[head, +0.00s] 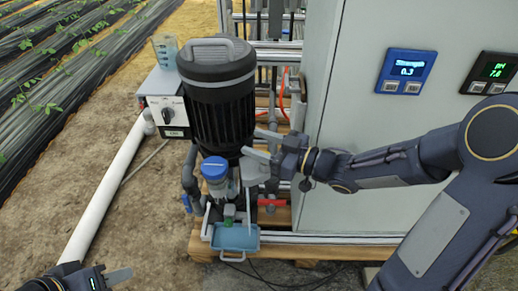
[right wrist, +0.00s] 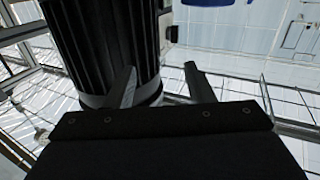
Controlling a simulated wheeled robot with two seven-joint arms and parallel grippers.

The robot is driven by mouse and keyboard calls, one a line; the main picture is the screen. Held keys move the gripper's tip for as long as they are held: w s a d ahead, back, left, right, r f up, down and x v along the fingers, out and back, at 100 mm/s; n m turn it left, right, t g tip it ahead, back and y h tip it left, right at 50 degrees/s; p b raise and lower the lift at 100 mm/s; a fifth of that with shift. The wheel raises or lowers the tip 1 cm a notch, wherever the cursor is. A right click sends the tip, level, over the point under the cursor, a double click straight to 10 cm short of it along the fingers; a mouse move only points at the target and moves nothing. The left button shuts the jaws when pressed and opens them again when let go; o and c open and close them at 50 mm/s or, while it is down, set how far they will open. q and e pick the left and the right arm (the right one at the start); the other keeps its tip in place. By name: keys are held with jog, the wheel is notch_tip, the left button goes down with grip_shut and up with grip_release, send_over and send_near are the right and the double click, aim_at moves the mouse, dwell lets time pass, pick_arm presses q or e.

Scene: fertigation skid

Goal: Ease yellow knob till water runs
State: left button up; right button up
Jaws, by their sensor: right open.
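I see no yellow knob in either view. My right gripper (head: 262,146) is open beside the right side of a black finned pump motor (head: 219,100), above a blue-capped clear housing (head: 215,170). In the right wrist view its fingers (right wrist: 164,88) stand apart with nothing held between them, and the dark motor (right wrist: 100,45) fills the area behind the left finger. My left gripper (head: 108,279) is low at the left edge, over bare soil and partly cut off; I cannot tell its opening. I cannot make out running water.
A light blue tray (head: 236,239) sits below the housing, near a small green part (head: 229,211). A red handle (head: 271,202) is to the right. A grey cabinet (head: 365,130) with displays borders my right arm. A switch box (head: 170,113) and beaker (head: 166,50) are left.

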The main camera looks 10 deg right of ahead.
jog(key=s+a+r+p, duration=0.2)
jog(key=s+r, duration=0.1)
jog(key=s, duration=0.5)
jog(key=shift+s+r, duration=0.3)
jog(key=shift+r, duration=0.1)
